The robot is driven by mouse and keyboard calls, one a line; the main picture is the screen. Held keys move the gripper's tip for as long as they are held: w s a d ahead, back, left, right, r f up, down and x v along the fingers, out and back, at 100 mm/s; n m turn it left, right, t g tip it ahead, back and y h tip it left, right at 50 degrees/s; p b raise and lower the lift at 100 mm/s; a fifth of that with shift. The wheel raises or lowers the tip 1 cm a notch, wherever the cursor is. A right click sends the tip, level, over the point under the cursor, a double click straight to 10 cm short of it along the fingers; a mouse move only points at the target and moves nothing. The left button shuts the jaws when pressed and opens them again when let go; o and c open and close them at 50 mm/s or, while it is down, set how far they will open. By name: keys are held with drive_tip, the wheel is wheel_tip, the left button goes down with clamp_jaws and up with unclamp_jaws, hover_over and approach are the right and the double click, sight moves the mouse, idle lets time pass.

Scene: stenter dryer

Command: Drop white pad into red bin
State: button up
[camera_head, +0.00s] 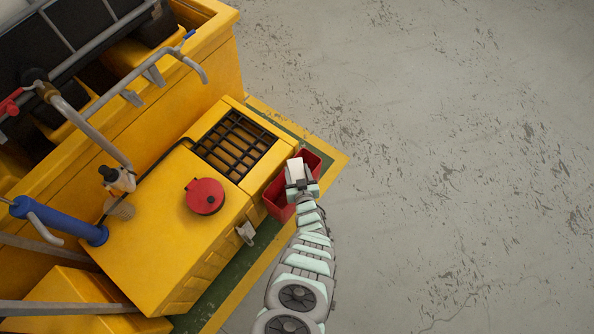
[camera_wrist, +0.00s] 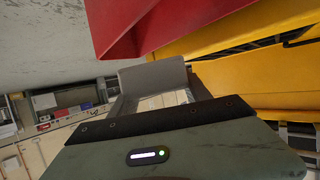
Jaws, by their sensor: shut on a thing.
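The white pad (camera_head: 296,168) is a small pale block at the end of my arm in the head view. My gripper (camera_head: 299,182) is shut on it and holds it over the red bin (camera_head: 274,198), as seen from above. The red bin is an open box against the side of the yellow machine. Its middle is partly hidden by the pad and gripper. The pad's exact height over the bin cannot be told.
The yellow machine (camera_head: 165,245) stands left of the bin, with a black grille (camera_head: 235,145) and a red round cap (camera_head: 205,196) on top. Pipes and a blue cylinder (camera_head: 58,220) rise farther left. Clear grey floor (camera_head: 450,170) lies to the right.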

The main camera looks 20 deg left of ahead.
drive_tip(key=o, duration=1.5)
drive_tip(key=shift+r, duration=0.1)
drive_tip(key=shift+o, duration=0.2)
drive_tip(key=p+v, duration=0.6)
drive_tip(key=v, duration=0.4)
drive_tip(key=shift+s+d+p, duration=0.2)
drive_tip(key=shift+s+p, duration=0.05)
drive_tip(key=shift+p, duration=0.1)
drive_tip(key=shift+r, duration=0.1)
